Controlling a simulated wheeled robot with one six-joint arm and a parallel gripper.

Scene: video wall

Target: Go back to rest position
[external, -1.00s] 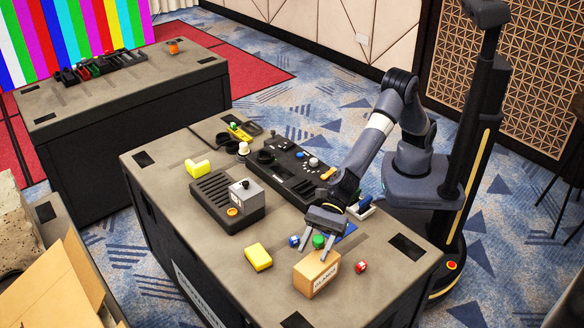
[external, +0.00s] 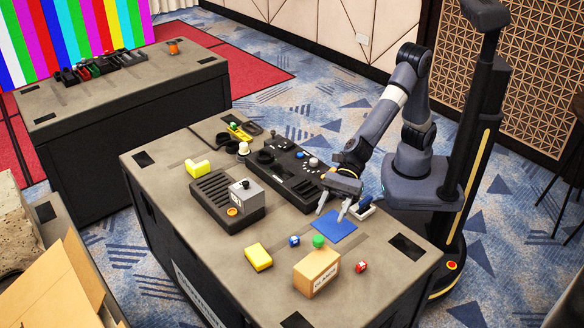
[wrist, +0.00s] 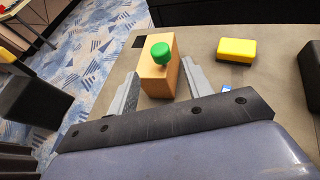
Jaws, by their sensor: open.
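My gripper (external: 332,212) is open and empty, above the blue mat (external: 335,226) near the right end of the table. In the wrist view, its two grey fingers (wrist: 163,85) stand apart, with the tan box between and beyond them. The green piece (external: 318,241) sits on top of the tan box (external: 314,274), behind the box's front edge. The green piece also shows on the box in the wrist view (wrist: 161,53). My gripper is apart from both.
A yellow block (external: 258,257), a blue die-like cube (external: 294,241) and a red one (external: 361,266) lie around the box. A black control panel (external: 284,168) and a slotted black unit holding a grey cube (external: 246,194) stand left of my arm. The table's front strip is clear.

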